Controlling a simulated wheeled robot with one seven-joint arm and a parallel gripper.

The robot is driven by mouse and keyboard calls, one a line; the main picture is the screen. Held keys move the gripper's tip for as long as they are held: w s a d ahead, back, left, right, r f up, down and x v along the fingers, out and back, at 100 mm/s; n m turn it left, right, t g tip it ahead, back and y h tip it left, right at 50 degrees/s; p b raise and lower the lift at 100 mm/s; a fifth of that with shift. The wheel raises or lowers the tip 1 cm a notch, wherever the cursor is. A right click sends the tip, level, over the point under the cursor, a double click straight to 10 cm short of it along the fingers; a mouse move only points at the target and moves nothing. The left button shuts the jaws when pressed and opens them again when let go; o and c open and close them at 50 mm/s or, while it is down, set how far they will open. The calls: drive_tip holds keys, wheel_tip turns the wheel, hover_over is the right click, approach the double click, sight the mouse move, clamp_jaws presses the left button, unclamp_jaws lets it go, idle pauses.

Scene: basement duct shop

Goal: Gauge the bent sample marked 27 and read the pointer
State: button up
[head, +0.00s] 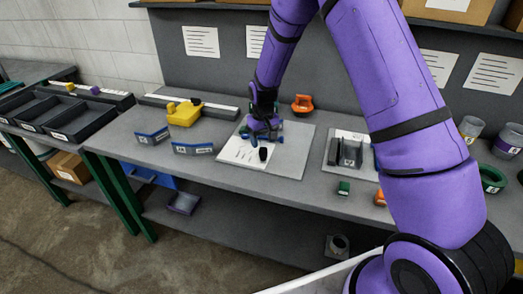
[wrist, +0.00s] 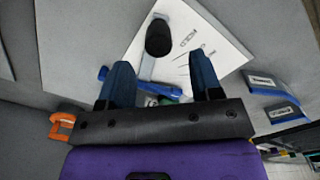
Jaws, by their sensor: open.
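Two bent samples with blue faces and white labels stand on the bench left of the gauge plate in the head view, one farther left (head: 152,135) and one nearer (head: 193,149). Both also show at the right of the wrist view (wrist: 264,82). Their numbers are too small to read surely. The gauge (head: 263,154) has a white sheet with dark marks and a black knob (wrist: 159,38); the pointer reading is not legible. My gripper (head: 265,136) is low over the gauge's back part. In the wrist view its fingers (wrist: 160,62) are apart, with a blue bar (wrist: 152,88) and something green between or below them.
A yellow tool (head: 184,114) stands behind the samples. An orange object (head: 302,104) is behind the gauge. A grey slotted fixture (head: 349,151), a small green block (head: 343,188) and labelled cups (head: 507,141) are to the right. Dark trays (head: 70,117) lie far left.

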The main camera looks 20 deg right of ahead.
sight(263, 149)
drive_tip(key=shift+d+f, duration=0.1)
drive_tip(key=shift+f, duration=2.5)
drive_tip(key=shift+c, duration=0.4)
clamp_jaws()
